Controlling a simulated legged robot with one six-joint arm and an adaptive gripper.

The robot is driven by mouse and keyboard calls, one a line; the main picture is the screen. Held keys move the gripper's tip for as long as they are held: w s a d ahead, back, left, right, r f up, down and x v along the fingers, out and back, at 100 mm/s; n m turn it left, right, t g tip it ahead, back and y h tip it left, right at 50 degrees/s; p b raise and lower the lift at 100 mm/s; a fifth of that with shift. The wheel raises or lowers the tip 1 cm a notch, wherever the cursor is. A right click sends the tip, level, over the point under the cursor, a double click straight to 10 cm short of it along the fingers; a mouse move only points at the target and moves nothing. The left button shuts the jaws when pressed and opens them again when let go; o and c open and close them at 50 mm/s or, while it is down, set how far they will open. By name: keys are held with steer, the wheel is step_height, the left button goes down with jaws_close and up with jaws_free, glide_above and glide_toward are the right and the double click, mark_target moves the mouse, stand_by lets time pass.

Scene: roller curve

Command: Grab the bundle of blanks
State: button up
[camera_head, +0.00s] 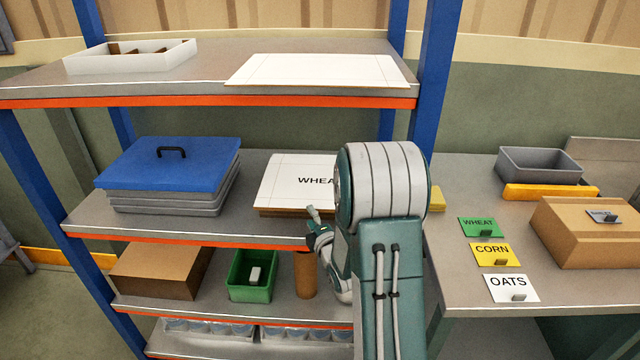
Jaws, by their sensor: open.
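A flat stack with a white top marked "WHEA", the rest of the word hidden by my arm, lies on the middle shelf; it looks like the bundle of blanks (290,182). Brown layers show along its front edge. My gripper (314,224) is open at the front of that shelf, by the stack's near edge. My arm hides the stack's right side and part of the gripper. I cannot tell whether the fingers touch the stack.
A white sheet (318,70) and a divided white tray (130,56) lie on the top shelf above. A blue-lidded grey stack (170,165) sits left. A green bin (252,275) and brown cylinder (305,275) stand below. A blue post (437,70) rises behind my arm.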

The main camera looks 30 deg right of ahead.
mark_target(307, 203)
steer(key=w, duration=0.1)
steer(key=w+d, duration=0.1)
steer(key=w, duration=0.3)
steer(key=shift+d, duration=0.4)
jaws_close()
